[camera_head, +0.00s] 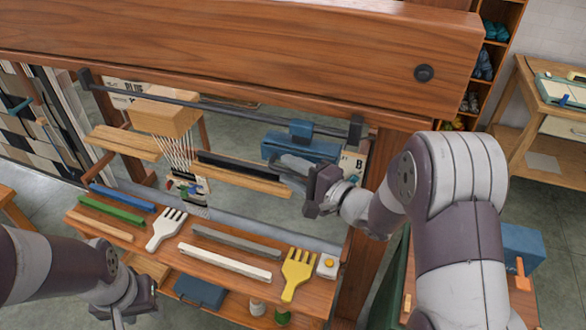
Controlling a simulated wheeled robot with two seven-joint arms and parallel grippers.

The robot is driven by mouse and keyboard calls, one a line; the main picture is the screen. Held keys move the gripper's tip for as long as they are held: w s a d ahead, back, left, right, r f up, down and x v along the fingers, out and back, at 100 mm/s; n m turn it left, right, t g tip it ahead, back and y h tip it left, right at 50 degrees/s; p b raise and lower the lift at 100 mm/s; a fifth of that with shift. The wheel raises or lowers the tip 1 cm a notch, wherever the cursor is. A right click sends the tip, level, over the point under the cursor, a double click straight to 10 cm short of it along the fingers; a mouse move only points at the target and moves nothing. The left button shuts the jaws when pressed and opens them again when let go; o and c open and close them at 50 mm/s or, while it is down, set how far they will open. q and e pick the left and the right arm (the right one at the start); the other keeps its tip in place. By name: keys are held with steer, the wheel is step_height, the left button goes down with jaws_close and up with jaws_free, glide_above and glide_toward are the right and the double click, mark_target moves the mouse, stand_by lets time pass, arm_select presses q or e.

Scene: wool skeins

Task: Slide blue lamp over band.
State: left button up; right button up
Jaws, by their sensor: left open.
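The blue lamp (301,130) sits on a dark horizontal rail (235,112) below the large wooden beam, near the rail's right end. A narrow band (187,186) with small coloured pieces hangs under pale threads, well to the left of the lamp. My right gripper (308,190) is below the lamp and apart from it, near the right end of a wooden bar. Its fingers are partly hidden, and I cannot tell whether they are open. My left gripper (122,312) is open and low at the left, away from lamp and band.
A dark bar (240,168) lies between band and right gripper. The rail left of the lamp looks clear.

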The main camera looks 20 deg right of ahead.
steer(key=shift+s, duration=0.2)
steer(key=c, duration=0.7)
jaws_close()
steer(key=shift+w+a, duration=0.1)
